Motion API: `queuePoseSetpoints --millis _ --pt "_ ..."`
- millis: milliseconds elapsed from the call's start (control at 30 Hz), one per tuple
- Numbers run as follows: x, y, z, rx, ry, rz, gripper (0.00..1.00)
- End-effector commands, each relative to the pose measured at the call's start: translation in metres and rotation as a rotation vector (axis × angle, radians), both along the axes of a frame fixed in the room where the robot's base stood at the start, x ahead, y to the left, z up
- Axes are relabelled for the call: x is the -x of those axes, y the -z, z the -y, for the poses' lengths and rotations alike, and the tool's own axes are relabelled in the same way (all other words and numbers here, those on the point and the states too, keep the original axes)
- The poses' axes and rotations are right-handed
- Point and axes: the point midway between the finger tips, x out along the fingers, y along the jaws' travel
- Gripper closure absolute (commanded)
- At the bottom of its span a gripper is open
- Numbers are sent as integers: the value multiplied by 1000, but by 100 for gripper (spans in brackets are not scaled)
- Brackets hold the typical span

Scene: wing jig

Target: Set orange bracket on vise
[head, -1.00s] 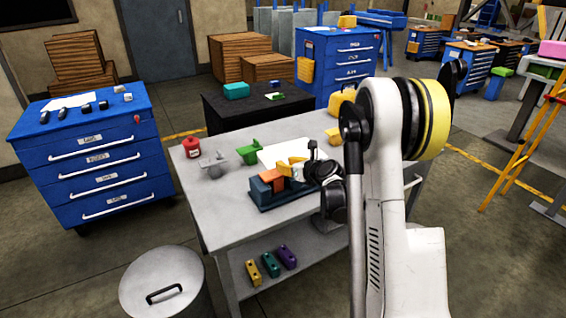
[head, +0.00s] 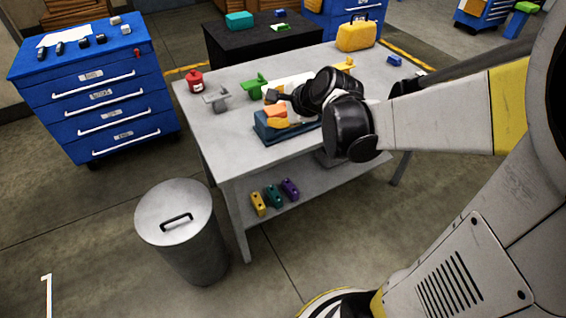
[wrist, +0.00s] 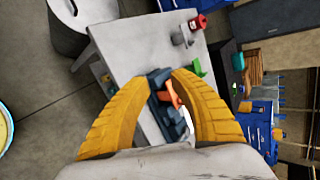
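The orange bracket (head: 274,110) shows at the blue-grey vise (head: 272,132) on the workbench in the head view. In the wrist view the bracket (wrist: 171,93) lies between and just beyond the yellow fingertips, over the vise (wrist: 160,78). My gripper (wrist: 168,76) reaches in from the right in the head view, with its fingers bent inward at the bracket and a gap between the tips. Whether the fingers press on the bracket, and whether it rests fully on the vise, I cannot tell. My black wrist hides part of the vise.
A grey bracket (head: 216,99), a green bracket (head: 254,86), a red can (head: 196,81) and a yellow case (head: 356,35) stand on the workbench (head: 205,135). Several coloured blocks lie on its lower shelf. A lidded bin (head: 180,245) stands at front left. The bench's front left is clear.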

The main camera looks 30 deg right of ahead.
Motion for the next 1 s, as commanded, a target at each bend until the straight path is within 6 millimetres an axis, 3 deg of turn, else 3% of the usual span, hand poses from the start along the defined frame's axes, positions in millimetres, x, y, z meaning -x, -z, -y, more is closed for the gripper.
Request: queuePoseSetpoints --millis 33,100,200,300,433,600,1000 --pt "21 -7 -19 132 -117 -8 73" --pt "52 -12 -38 340 -298 -19 73" --pt "96 -16 -58 624 -560 -31 73" --pt "136 -15 -68 874 -801 -38 73" --pt "173 -11 -72 1107 -1038 -45 73" --pt "193 -8 -71 1248 -1187 -51 73" --pt "194 -8 -70 1262 -1200 -51 73"
